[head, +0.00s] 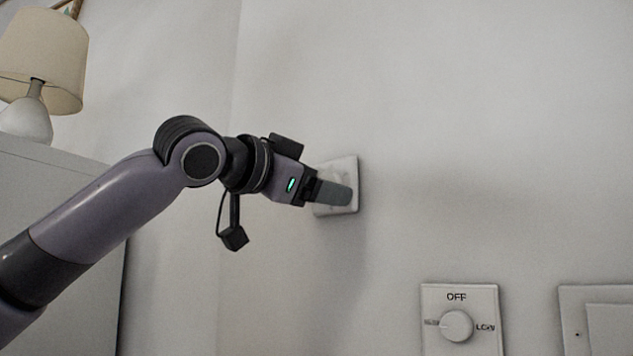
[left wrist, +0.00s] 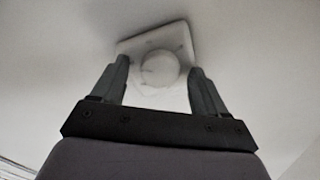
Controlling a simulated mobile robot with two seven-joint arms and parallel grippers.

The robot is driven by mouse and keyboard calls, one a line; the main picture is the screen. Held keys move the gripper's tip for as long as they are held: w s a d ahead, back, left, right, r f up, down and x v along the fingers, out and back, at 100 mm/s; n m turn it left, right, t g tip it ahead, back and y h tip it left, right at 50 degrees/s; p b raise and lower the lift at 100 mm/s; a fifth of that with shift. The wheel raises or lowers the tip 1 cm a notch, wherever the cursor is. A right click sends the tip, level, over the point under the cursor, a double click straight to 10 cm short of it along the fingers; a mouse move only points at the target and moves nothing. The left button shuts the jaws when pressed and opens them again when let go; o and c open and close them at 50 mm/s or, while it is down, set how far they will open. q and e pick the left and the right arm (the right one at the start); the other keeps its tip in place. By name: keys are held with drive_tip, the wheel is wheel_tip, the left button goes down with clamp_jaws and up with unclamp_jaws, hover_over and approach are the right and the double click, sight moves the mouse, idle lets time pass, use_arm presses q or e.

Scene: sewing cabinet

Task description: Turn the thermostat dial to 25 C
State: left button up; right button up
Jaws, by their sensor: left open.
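The thermostat is a white square plate (head: 347,171) on the wall in the middle of the head view, partly covered by my left gripper (head: 335,192). In the left wrist view the plate (left wrist: 128,46) shows whole enough to see its round white dial (left wrist: 160,69) in the middle. My left gripper (left wrist: 157,80) is open there, with one finger on each side of the dial's lower part. I cannot tell whether the fingers touch it. The marks on the plate are too blurred to read, so the dial's setting is unclear. My right gripper is not in view.
A second wall plate with a round knob (head: 456,326), marked OFF at its top, is at the lower right. A white switch plate (head: 570,318) is beside it at the edge. A lamp (head: 42,60) stands on a pale cabinet (head: 60,185) at the left. The wall between is bare.

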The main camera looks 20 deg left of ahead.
use_arm(q)
drive_tip(key=shift+c, duration=0.4)
drive_tip(key=c, duration=1)
drive_tip(key=m+p, duration=1.2)
drive_tip(key=p, duration=0.4)
drive_tip(key=o, duration=1.1)
